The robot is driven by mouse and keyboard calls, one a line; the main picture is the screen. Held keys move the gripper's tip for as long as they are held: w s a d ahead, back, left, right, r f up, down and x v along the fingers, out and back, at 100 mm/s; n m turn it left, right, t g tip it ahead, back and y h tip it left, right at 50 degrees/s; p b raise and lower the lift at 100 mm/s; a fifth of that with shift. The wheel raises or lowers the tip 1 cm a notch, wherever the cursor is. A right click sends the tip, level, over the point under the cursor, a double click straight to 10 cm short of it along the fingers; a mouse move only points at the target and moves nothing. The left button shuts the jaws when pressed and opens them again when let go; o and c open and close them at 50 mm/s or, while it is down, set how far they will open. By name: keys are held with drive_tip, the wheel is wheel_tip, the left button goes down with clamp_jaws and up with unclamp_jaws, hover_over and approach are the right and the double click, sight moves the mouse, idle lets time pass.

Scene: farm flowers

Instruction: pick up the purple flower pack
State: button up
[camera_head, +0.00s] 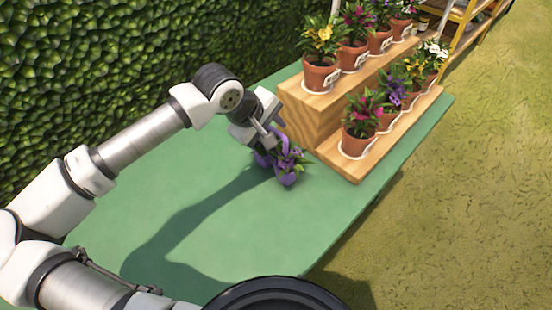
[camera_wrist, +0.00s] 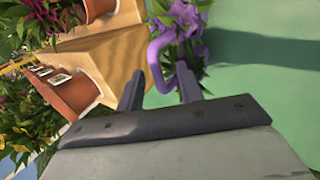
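The purple flower pack (camera_head: 285,168) stands on the green table, just left of the wooden stepped stand. It has purple blooms, green leaves and a purple loop handle. My gripper (camera_head: 265,138) is directly over it and hides part of it in the head view. In the wrist view the pack (camera_wrist: 183,25) is at top centre, and its handle reaches down toward the gap between my fingers (camera_wrist: 160,90). The fingers are apart, with no visible grip on the handle. Whether a finger touches the handle is unclear.
The wooden stepped stand (camera_head: 308,125) holds several potted flowers in terracotta pots, close to the right of my gripper. A leafy hedge (camera_head: 130,70) runs behind the table. The green table (camera_head: 215,215) is clear to the left and front. Grass lies to the right.

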sight(276, 151)
drive_tip(key=p+x, duration=0.1)
drive_tip(key=x, duration=0.3)
drive_tip(key=shift+w+d+f, duration=0.1)
drive_tip(key=shift+d, duration=0.1)
drive_tip(key=shift+c, duration=0.3)
clamp_jaws()
